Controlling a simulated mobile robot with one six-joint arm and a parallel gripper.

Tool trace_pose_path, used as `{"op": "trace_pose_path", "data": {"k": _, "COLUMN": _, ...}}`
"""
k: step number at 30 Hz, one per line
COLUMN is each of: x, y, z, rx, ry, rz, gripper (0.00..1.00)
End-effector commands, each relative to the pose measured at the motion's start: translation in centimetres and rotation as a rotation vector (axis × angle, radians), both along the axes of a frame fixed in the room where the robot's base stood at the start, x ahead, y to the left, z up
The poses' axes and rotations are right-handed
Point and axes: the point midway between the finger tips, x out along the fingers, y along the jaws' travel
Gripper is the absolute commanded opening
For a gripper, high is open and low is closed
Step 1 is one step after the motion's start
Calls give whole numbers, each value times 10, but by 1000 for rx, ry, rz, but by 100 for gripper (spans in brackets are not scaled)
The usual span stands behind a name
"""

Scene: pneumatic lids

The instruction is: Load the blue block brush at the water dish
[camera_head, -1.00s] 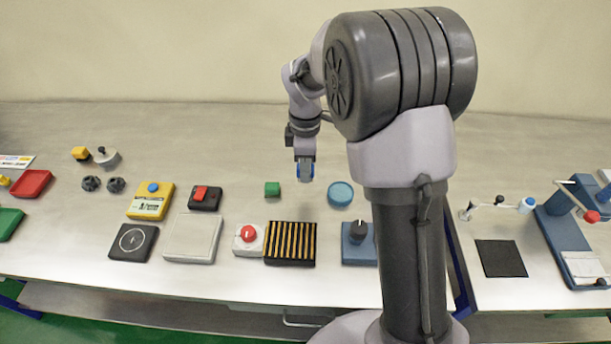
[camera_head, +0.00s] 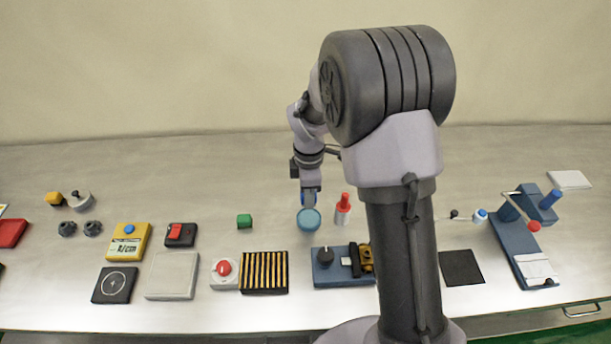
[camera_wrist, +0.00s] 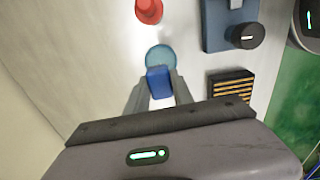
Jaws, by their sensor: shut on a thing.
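My gripper (camera_wrist: 160,92) is shut on a blue block (camera_wrist: 158,80), the blue block brush, seen between the fingers in the wrist view. In the head view my gripper (camera_head: 310,192) is just behind the round blue water dish (camera_head: 309,220), with a bit of blue showing at its left. In the wrist view the dish (camera_wrist: 160,54) lies just beyond the block, and the block's end overlaps its near rim. I cannot tell whether the block touches the dish.
A red-topped white bottle (camera_head: 343,209) stands right of the dish. A blue base with a black knob (camera_head: 325,255) and a black-and-yellow striped pad (camera_head: 264,272) lie in front. Bare table lies behind the dish.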

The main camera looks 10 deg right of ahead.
Motion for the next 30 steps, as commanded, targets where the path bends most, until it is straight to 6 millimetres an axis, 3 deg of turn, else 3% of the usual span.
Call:
{"op": "trace_pose_path", "data": {"k": 5, "x": -3, "y": 1, "z": -11, "rx": 1, "ry": 0, "rz": 10, "gripper": 0}}
{"op": "trace_pose_path", "data": {"k": 17, "x": -2, "y": 1, "z": -62, "rx": 1, "ry": 0, "rz": 10, "gripper": 0}}
{"op": "trace_pose_path", "data": {"k": 30, "x": -2, "y": 1, "z": -62, "rx": 1, "ry": 0, "rz": 9, "gripper": 0}}
